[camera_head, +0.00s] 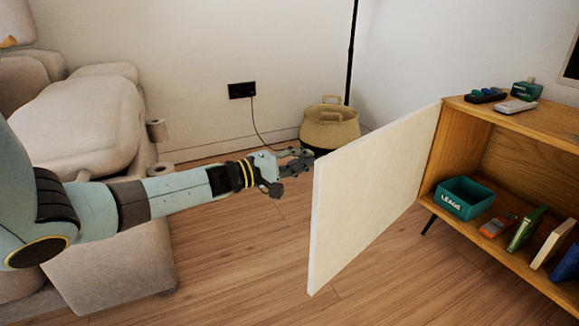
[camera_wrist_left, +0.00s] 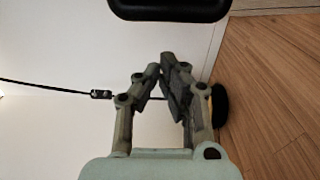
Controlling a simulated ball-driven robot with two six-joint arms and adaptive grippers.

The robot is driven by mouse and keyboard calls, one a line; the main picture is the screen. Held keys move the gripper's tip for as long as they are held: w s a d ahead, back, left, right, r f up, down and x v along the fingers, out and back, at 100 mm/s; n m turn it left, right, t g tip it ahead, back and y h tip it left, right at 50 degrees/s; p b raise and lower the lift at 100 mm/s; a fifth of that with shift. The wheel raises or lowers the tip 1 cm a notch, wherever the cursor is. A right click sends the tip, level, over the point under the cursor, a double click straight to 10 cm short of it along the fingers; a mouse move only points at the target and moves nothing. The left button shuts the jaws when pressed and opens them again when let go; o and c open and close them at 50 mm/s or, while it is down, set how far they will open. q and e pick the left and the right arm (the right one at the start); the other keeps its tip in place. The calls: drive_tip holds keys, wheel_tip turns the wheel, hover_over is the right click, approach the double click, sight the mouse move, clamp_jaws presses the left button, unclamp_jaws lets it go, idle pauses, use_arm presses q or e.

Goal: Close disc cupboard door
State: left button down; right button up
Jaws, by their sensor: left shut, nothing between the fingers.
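The disc cupboard (camera_head: 500,150) is a wooden cabinet at the right of the head view. Its pale door (camera_head: 370,195) stands wide open, swung out toward the left from the cupboard's left side. My left gripper (camera_head: 308,160) is shut and empty. In the head view it shows just left of the door's upper free edge; I cannot tell whether it touches the door. In the left wrist view the gripper's fingers (camera_wrist_left: 165,85) are close together with nothing between them. My right gripper is in neither view.
Inside the cupboard are a teal "LEADS" box (camera_head: 463,198), an orange-grey device (camera_head: 497,225) and several upright cases (camera_head: 527,228). Remotes (camera_head: 486,96) lie on top. A wicker basket (camera_head: 330,127) and a lamp pole (camera_head: 351,50) stand behind. A beige sofa (camera_head: 85,120) is at left.

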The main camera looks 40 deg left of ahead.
use_arm(q)
drive_tip(key=shift+s+d, duration=1.1)
drive_tip(key=shift+d, duration=0.05)
drive_tip(key=shift+d, duration=0.1)
